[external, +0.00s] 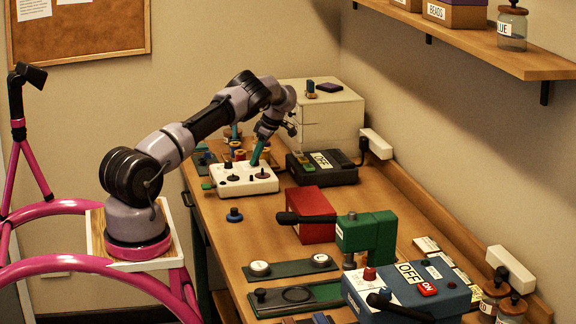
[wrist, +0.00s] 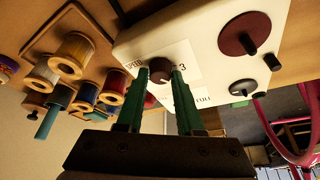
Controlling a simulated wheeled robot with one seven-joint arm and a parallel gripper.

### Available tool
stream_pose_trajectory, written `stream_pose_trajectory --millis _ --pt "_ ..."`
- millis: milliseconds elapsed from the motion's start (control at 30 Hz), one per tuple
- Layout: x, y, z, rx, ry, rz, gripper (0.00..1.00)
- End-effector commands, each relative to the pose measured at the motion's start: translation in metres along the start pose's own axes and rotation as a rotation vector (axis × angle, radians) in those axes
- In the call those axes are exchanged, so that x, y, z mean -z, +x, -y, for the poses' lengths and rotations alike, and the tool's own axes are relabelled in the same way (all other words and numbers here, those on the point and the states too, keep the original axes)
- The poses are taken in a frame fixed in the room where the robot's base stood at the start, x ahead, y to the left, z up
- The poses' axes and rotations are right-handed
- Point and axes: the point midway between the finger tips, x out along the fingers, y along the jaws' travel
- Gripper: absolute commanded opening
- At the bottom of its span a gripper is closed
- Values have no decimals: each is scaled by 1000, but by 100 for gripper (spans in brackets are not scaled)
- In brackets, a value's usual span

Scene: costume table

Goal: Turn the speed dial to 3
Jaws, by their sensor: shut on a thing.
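The white control box (external: 240,181) stands on the table, with several dark knobs on its top. In the wrist view the box (wrist: 205,45) fills the upper middle. The speed dial (wrist: 159,66) is a small dark, reddish knob beside a label reading SPEED, with a 3 printed to its right. My gripper (external: 256,160) reaches down onto the box. In the wrist view the green fingers of my gripper (wrist: 160,78) are shut on the dial, one on each side. I cannot make out clearly where the dial points.
A black OFF box (external: 322,168) and a red block (external: 312,212) are to the right. Table space in front holds a loose blue knob (external: 234,215).

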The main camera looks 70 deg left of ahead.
Motion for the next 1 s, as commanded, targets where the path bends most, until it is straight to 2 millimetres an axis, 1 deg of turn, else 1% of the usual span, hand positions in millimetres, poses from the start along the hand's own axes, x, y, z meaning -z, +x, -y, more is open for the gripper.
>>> stream_pose_trajectory --millis 200,500,700,1000 --pt "-1 1 -2 73 -177 4 0" --pt "0 2 -3 150 -361 4 0" --pt "0 1 -3 177 -430 6 0" --pt "-1 1 -3 190 -461 4 0"
